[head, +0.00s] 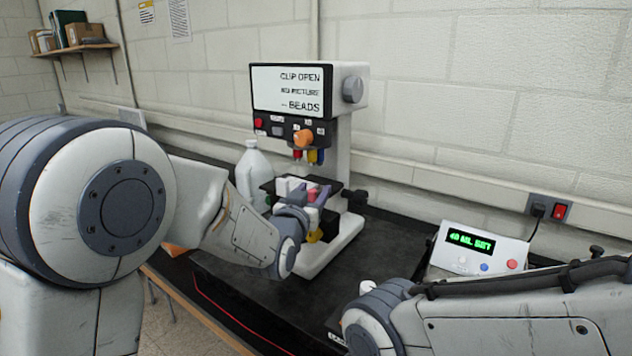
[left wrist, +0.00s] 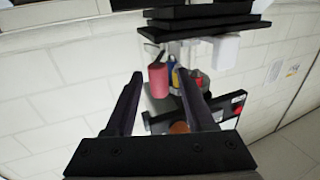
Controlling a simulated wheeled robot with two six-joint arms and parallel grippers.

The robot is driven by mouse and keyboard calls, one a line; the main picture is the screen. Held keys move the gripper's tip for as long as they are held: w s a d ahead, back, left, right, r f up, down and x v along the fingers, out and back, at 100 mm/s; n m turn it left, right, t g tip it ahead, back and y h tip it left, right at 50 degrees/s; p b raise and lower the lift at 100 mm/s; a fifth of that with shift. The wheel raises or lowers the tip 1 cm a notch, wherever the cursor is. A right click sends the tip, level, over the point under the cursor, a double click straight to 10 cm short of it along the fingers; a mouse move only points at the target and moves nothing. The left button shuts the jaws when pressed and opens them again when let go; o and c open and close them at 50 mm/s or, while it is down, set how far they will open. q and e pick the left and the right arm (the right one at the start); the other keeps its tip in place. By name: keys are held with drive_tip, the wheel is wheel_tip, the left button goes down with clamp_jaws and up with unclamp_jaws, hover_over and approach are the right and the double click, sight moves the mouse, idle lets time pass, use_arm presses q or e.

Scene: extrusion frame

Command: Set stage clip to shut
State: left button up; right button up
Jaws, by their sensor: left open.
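The microscope (head: 347,130) stands on the dark bench, and its screen (head: 290,92) reads "CLIP OPEN", "NO PICTURE" and "-- BEADS". Its black stage (head: 268,186) sits below the coloured objectives (head: 309,156). A pink-red cylindrical piece (head: 313,193), perhaps the clip's handle, is at the stage. My left gripper (head: 308,196) is at the stage front, partly hiding it. In the left wrist view, tilted over, the open fingers (left wrist: 158,78) lie either side of the pink cylinder (left wrist: 158,84); contact cannot be told. My right gripper is not in view.
A white jug (head: 252,172) stands left of the microscope. A control box (head: 478,252) reading "40 ML SET" stands on the right. A wall outlet with a red switch (head: 559,211) is behind it. The bench top (head: 385,240) between microscope and box is clear.

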use_arm(q)
drive_tip(key=shift+x, duration=1.25)
clamp_jaws()
